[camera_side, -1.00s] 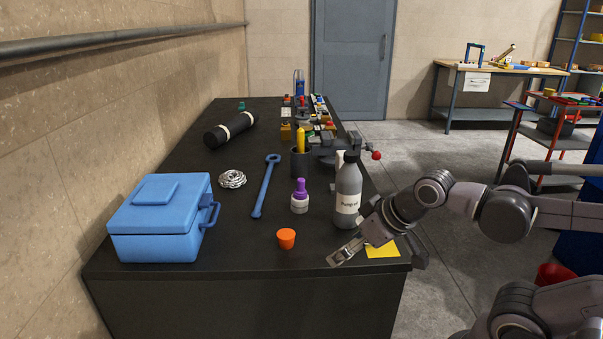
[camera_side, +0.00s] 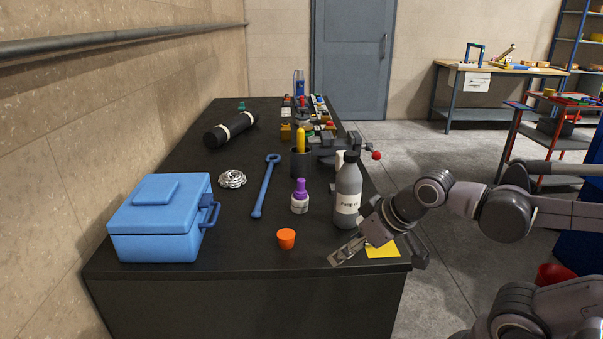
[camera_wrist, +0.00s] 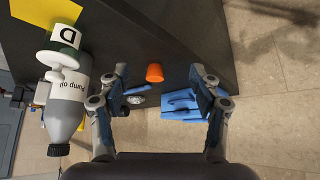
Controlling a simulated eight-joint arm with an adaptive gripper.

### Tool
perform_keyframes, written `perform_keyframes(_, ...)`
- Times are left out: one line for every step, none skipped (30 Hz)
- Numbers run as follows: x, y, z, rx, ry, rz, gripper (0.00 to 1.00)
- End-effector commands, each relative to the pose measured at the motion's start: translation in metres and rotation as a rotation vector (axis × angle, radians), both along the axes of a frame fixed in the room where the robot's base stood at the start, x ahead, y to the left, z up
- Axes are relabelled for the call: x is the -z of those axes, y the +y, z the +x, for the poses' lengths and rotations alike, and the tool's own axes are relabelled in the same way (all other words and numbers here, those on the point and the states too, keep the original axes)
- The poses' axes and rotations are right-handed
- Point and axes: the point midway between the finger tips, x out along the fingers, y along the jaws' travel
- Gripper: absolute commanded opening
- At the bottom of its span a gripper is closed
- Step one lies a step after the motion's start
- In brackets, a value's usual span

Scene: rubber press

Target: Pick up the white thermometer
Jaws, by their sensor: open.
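In the wrist view a small white piece (camera_wrist: 60,58) with a rounded head and short stem shows in front of the pump oil bottle, beside the yellow card; I take it for the white thermometer but cannot be sure. In the side view a white piece (camera_side: 339,160) shows partly behind the bottle; I cannot tell if it is the same thing. My gripper (camera_side: 340,257) is low over the table's near right end, left of the yellow card. Its fingers (camera_wrist: 158,78) are apart and empty in the wrist view, with the white piece to their left.
The grey pump oil bottle (camera_side: 347,192) stands beyond my gripper, near the yellow card (camera_side: 382,250). An orange cup (camera_side: 286,238) stands to its left. The front middle tabletop is mostly clear.

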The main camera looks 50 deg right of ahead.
Motion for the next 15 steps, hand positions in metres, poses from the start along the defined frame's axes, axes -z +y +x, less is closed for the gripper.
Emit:
perform_keyframes(0.0, 0.0, 0.0, 0.0, 0.0, 0.0, 0.64)
perform_keyframes(0.0, 0.0, 0.0, 0.0, 0.0, 0.0, 0.64)
perform_keyframes(-0.001, 0.0, 0.0, 0.0, 0.0, 0.0, 0.64)
perform_keyframes(-0.003, 0.0, 0.0, 0.0, 0.0, 0.0, 0.64)
perform_keyframes(-0.005, 0.0, 0.0, 0.0, 0.0, 0.0, 0.64)
perform_keyframes(-0.01, 0.0, 0.0, 0.0, -0.001, 0.0, 0.64)
perform_keyframes(-0.015, 0.0, 0.0, 0.0, -0.001, 0.0, 0.64)
perform_keyframes(-0.02, 0.0, 0.0, 0.0, -0.001, 0.0, 0.64)
perform_keyframes(-0.029, 0.0, 0.0, 0.0, -0.001, 0.0, 0.64)
perform_keyframes(-0.036, 0.0, 0.0, 0.0, 0.0, 0.0, 0.64)
perform_keyframes(-0.043, 0.0, 0.0, 0.0, 0.0, 0.0, 0.64)
perform_keyframes(-0.053, 0.0, 0.0, 0.0, 0.0, 0.0, 0.64)
perform_keyframes(-0.06, 0.0, 0.0, 0.0, 0.0, 0.0, 0.64)
perform_keyframes(-0.068, 0.0, 0.0, 0.0, 0.0, 0.0, 0.64)
perform_keyframes(-0.077, 0.0, 0.0, 0.0, 0.0, 0.0, 0.64)
